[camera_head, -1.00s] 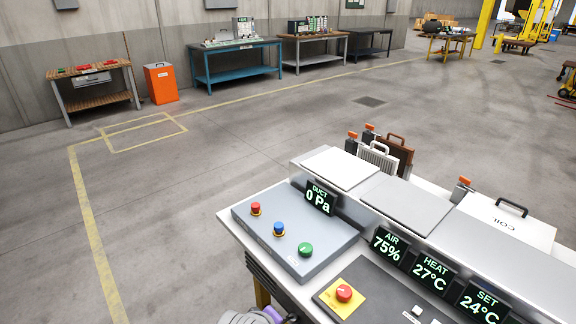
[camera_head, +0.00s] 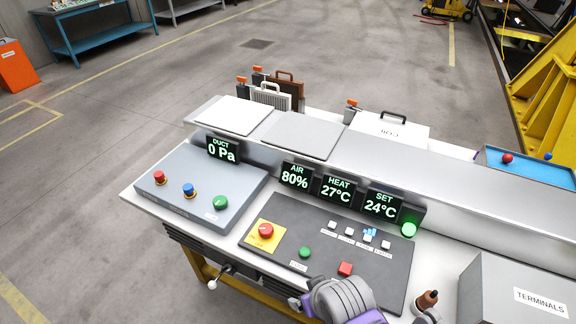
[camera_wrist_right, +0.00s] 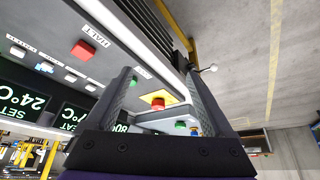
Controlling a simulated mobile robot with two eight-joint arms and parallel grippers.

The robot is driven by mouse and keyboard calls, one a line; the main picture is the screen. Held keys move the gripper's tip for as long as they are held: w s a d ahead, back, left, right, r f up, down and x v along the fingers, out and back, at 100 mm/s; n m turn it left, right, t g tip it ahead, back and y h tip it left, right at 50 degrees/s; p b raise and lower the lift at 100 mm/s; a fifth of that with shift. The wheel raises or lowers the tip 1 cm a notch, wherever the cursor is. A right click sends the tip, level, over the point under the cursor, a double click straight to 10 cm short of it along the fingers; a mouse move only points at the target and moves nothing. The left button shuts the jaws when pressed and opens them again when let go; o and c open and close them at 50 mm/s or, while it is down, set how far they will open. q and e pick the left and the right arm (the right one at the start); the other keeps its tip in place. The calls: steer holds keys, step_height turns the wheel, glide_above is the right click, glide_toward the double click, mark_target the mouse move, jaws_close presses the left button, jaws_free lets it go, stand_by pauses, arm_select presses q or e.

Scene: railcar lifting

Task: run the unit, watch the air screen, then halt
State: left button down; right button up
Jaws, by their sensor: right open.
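The unit's console (camera_head: 290,225) carries the AIR screen (camera_head: 296,177), which reads 80%. The DUCT screen (camera_head: 222,150) reads 0 Pa, HEAT (camera_head: 338,188) 27°C, SET (camera_head: 381,205) 24°C. A green lamp (camera_head: 409,229) glows beside SET. On the dark panel are a green button (camera_head: 305,252) and a square red button (camera_head: 345,269). The wrist view shows this red button (camera_wrist_right: 83,49) beside a HALT label. My right gripper (camera_wrist_right: 160,73) is open and empty, with its fingers over the console's front edge; the red knob on yellow shows between them. My left gripper is not in view.
A red knob on a yellow plate (camera_head: 265,230) sits left of the green button. The grey box (camera_head: 200,187) at left has red, blue and green buttons. A TERMINALS box (camera_head: 515,290) stands at right. A crank handle (camera_head: 220,276) sticks out in front.

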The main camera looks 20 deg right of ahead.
steer(key=shift+c, duration=0.4)
stand_by(0.3)
jaws_close()
stand_by(1.3)
stand_by(0.3)
